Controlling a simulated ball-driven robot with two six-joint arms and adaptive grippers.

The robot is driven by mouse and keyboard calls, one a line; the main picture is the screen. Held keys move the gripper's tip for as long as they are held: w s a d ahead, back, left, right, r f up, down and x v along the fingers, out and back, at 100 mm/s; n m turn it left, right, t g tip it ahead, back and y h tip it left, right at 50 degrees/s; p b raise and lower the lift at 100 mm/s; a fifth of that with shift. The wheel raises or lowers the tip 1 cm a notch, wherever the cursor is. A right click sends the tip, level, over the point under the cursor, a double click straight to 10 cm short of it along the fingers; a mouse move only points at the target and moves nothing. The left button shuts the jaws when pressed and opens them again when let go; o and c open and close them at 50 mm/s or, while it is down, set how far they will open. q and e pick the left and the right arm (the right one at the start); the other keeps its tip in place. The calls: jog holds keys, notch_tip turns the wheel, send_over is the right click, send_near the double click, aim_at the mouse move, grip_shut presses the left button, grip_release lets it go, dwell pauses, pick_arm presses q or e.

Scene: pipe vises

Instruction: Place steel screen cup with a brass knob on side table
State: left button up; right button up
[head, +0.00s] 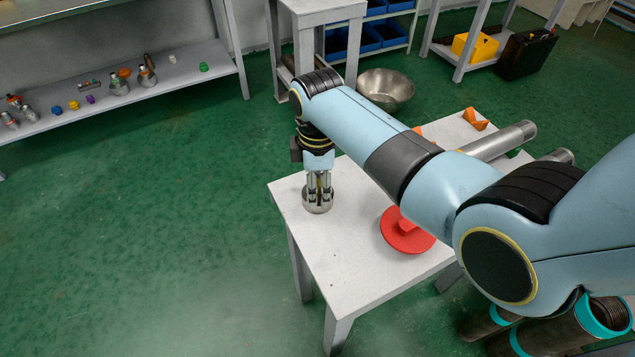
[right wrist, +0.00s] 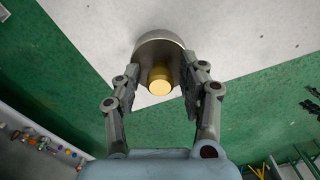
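The steel screen cup (head: 318,207) sits upright on the near-left part of a white table (head: 345,270), close to its left edge. In the right wrist view the cup (right wrist: 158,42) shows as a round metal body with a brass knob (right wrist: 160,83) pointing toward the camera. My right gripper (head: 319,198) points straight down over the cup. Its fingers (right wrist: 161,72) stand on either side of the knob, with a gap to it on both sides, so it looks open. Whether the fingertips touch the cup's top is unclear. My left gripper is out of view.
A red disc-shaped part (head: 406,238) lies on the table right of the cup. Steel pipes (head: 500,140) and an orange piece (head: 475,119) are at its far right. A metal bowl (head: 386,90) is behind. A shelf (head: 190,75) with small parts stands at the left.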

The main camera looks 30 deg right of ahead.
aim_at(318, 182)
notch_tip(318, 182, up, 12)
jog(key=p, duration=0.1)
jog(key=shift+r+p, duration=0.15)
jog(key=shift+p, duration=0.2)
dwell(0.5)
